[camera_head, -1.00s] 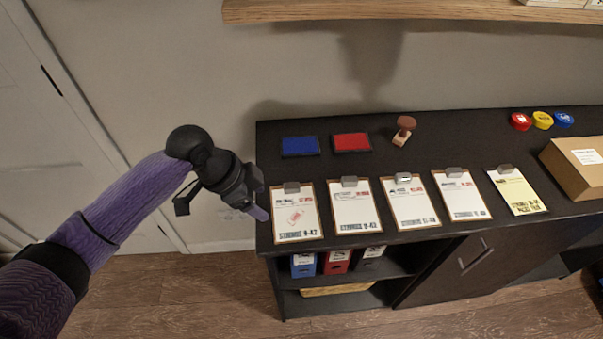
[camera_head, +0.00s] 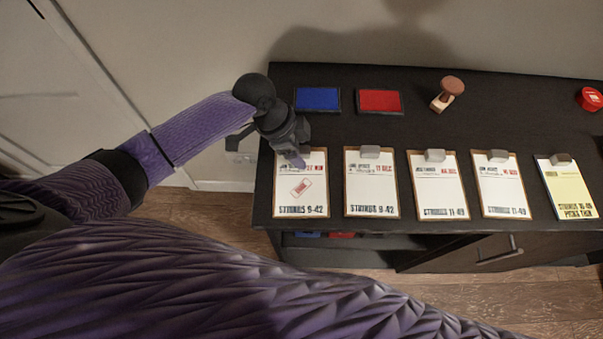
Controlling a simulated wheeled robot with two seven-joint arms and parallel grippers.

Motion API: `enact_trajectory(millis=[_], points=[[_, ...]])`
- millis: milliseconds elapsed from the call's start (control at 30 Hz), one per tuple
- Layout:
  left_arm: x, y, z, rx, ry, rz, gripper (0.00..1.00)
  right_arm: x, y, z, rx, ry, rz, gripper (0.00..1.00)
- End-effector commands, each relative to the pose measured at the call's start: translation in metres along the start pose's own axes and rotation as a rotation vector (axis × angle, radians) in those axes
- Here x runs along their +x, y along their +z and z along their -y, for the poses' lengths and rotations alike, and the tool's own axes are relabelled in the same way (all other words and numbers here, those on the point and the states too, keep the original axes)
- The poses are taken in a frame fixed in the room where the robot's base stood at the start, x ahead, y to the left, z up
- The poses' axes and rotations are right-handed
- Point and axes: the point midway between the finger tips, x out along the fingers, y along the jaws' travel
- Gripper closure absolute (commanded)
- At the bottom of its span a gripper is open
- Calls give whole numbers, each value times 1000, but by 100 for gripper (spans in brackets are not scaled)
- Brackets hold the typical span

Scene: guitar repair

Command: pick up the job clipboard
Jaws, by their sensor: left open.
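Several clipboards lie in a row along the front of the dark cabinet top. The leftmost clipboard (camera_head: 301,190) has a white sheet with a red stamp-like mark and "STRINGS 9-42". To its right are three more white-sheet clipboards, at left (camera_head: 371,187), middle (camera_head: 438,190) and right (camera_head: 500,190), then one with a yellow sheet (camera_head: 567,190). My left gripper (camera_head: 297,160) is open, over the top edge of the leftmost clipboard, and hides its clip. I cannot tell whether it touches the board. My right gripper is not in view.
A blue ink pad (camera_head: 317,98), a red ink pad (camera_head: 380,101) and a wooden stamp (camera_head: 447,94) stand behind the clipboards. A round red tin (camera_head: 589,99) is at the far right. The wall rises behind the cabinet top (camera_head: 400,135).

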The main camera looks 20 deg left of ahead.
Motion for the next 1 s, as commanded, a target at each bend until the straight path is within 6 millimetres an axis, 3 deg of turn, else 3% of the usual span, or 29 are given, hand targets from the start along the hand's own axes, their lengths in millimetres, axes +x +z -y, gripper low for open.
enact_trajectory(millis=[200, 500, 567, 867, 1000], points=[[1, 0, 0, 0, -2, 0, 26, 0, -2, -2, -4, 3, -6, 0], [0, 0, 0, 0, -1, 0, 90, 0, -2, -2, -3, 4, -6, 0], [0, 0, 0, 0, -2, 0, 100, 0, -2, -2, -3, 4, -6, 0], [0, 0, 0, 0, -2, 0, 100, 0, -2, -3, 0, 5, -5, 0], [-18, -8, 1, 3, -5, -2, 100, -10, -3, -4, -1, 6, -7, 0]])
